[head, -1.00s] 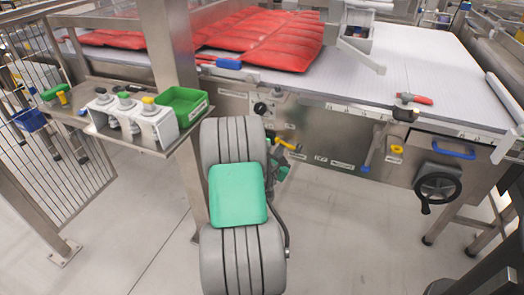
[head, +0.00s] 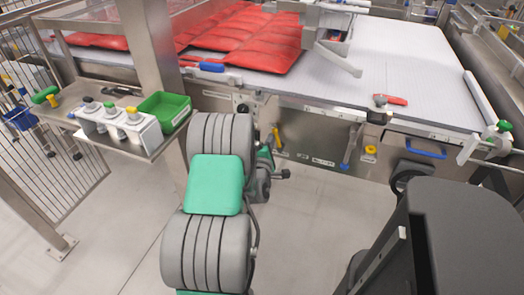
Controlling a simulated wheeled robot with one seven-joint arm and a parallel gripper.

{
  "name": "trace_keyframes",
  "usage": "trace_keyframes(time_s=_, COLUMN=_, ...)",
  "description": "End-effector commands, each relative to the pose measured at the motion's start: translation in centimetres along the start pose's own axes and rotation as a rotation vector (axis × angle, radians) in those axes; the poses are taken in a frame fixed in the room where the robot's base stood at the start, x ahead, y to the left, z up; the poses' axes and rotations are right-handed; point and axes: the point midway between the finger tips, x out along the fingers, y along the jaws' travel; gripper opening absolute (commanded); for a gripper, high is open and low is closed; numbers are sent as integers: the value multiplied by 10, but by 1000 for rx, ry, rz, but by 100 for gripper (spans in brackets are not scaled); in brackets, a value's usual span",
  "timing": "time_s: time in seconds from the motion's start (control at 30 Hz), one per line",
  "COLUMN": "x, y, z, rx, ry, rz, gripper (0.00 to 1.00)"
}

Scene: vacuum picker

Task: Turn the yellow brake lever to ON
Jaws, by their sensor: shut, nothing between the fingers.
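The yellow brake lever (head: 277,138) is on the steel front panel of the machine, just right of my arm. It now points steeply downward. Small label plates (head: 322,162) sit to its right and below; their lettering is too small to read surely. My gripper (head: 284,174) shows only in part behind my grey and green arm, low and slightly right of the lever. It looks shut and empty, with a gap between it and the lever. Most of my wrist is hidden by the arm's thick links.
Left is a shelf with a green bin (head: 164,110) and a white button box (head: 118,124). Red packs (head: 240,45) lie on the belt. A red-handled part (head: 390,99), blue handle (head: 423,149) and handwheel (head: 402,173) lie right. The floor below the panel is clear.

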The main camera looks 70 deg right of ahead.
Motion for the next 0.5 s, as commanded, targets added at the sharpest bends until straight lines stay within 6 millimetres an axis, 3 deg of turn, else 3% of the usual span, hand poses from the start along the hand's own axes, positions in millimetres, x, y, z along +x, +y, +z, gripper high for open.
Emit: trace_keyframes(time_s=0.5, x=-2, y=4, z=16, rx=280, ry=1, rz=40, gripper=0)
